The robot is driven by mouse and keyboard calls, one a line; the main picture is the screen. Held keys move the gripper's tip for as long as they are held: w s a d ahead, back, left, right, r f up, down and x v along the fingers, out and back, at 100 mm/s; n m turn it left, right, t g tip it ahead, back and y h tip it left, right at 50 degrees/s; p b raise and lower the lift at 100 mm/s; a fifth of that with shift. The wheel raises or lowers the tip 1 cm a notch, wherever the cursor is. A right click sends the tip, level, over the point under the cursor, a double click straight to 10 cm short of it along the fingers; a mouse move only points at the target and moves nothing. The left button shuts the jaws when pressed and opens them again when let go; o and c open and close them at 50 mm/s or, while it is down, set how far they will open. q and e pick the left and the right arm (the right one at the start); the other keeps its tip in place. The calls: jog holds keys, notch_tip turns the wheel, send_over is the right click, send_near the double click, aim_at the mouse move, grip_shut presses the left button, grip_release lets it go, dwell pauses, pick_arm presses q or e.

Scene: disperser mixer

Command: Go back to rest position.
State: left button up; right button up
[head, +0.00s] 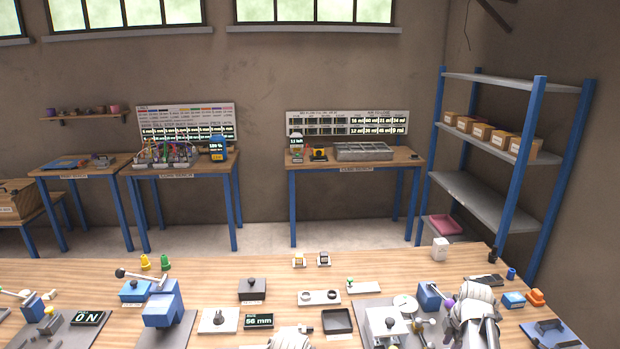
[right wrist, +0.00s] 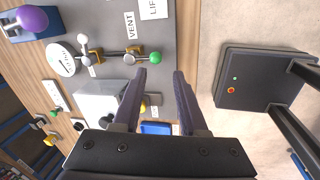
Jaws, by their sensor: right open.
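My right arm (head: 472,312) shows at the lower right of the head view, over the right part of the wooden workbench (head: 220,272). In the right wrist view my right gripper (right wrist: 159,76) is open, its two dark fingers apart with nothing between them. It hangs over the edge of a grey panel with valves and a "VENT" label (right wrist: 130,25). A white rounded part of mine, seemingly the left arm (head: 288,339), just enters the head view at the bottom middle. Its jaws cannot be made out.
The panel's small knobs, a round gauge (right wrist: 60,64) and a purple-knobbed lever (right wrist: 32,18) are left of the right gripper. A "56 mm" display (head: 259,321) and a blue press (head: 163,305) stand on the bench. A blue-posted shelf (head: 500,145) is behind right.

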pick_arm(q)
jog(key=shift+w+f+b, duration=0.25)
jog(key=shift+f+b, duration=0.05)
jog(key=shift+f, duration=0.1)
pick_arm(e)
jog(key=s+a+m, duration=0.4)
jog(key=s+a, duration=0.1)
jog(key=a, duration=0.5)
jog(key=s+a+m+g, duration=0.1)
jog(key=s+a+m, duration=0.3)
jog(key=a, duration=0.7)
jog(key=s+a+f+m+g+h, duration=0.1)
jog(key=s+a+m, duration=0.4)
jog(key=a, duration=0.5)
jog(key=shift+s+a, duration=0.4)
jog(key=shift+s, duration=0.75)
